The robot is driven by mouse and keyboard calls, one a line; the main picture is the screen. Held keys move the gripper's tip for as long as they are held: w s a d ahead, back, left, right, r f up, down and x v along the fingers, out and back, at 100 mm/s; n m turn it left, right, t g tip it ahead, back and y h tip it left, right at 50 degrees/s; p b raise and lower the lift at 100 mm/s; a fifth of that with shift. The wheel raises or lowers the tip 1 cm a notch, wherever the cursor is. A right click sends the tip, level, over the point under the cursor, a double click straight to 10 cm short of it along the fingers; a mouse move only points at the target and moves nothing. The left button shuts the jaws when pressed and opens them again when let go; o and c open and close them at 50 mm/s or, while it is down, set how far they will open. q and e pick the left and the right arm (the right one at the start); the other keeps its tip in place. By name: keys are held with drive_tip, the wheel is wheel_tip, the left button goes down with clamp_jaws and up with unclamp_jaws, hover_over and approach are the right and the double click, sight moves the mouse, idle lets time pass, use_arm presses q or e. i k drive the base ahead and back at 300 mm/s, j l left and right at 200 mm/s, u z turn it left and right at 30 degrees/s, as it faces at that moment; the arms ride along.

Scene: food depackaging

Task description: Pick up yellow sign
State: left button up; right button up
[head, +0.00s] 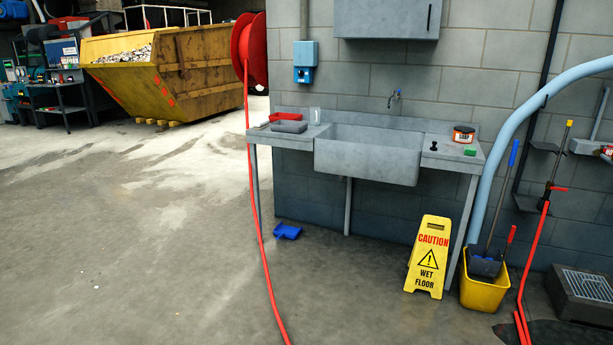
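The yellow sign (428,258) is a folding caution board reading "CAUTION WET FLOOR" with a warning triangle. It stands upright on the concrete floor in the head view, right of centre, in front of the sink table's right end. Nothing covers its front face. Neither of my grippers shows in the head view.
A grey sink table (366,158) stands behind the sign against the block wall. A yellow bucket (484,290) with a mop wringer stands right of it. A red hose (263,250) hangs to the floor on the left. A blue dustpan (287,231) lies under the table. Floor in front is clear.

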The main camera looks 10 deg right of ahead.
sight(427, 263)
drive_tip(key=i, duration=2.5)
